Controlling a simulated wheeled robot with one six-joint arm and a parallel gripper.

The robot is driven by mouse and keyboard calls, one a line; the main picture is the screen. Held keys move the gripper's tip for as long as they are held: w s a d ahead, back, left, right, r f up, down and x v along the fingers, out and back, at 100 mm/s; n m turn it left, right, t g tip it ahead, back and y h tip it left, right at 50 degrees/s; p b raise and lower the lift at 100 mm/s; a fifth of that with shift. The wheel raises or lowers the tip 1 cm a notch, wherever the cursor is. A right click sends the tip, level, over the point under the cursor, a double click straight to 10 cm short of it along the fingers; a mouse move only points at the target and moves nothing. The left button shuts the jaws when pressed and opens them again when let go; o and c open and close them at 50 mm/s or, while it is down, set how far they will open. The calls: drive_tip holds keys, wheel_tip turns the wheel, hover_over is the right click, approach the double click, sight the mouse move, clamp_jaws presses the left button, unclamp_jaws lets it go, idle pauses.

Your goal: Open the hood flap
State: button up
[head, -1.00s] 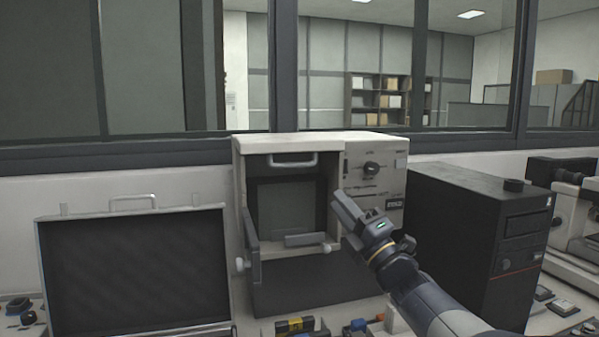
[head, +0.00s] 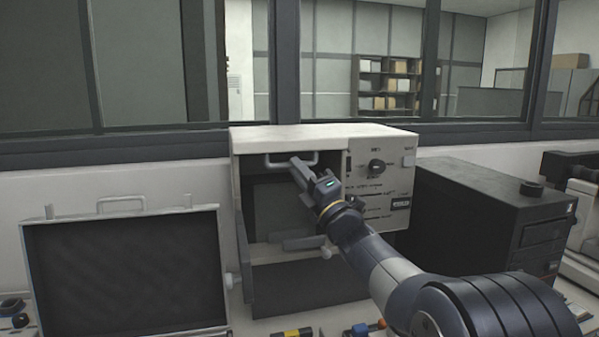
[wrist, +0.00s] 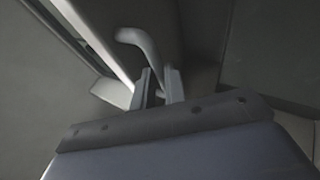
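The press (head: 385,148) is a pale box with a dark recessed front on its left side. A light grey U-shaped handle (head: 274,165) sits at the top of this recess, on what looks like the hood flap, a dark panel (head: 284,209) below it. The handle also shows in the wrist view (wrist: 139,42) as a curved bar running down between the fingers. My gripper (head: 299,168) is at the middle of the handle. Its two fingers (wrist: 158,88) lie close on either side of the bar and appear shut on it. The fingertips partly hide the bar.
A grey ledge (head: 305,242) and an open side panel (head: 243,260) stand at the lower recess. A black computer-like case (head: 470,220) is to the right, an open dark-lined case (head: 125,275) to the left. Small parts (head: 292,333) lie in front.

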clamp_jaws()
drive_tip(key=shift+r, duration=0.1)
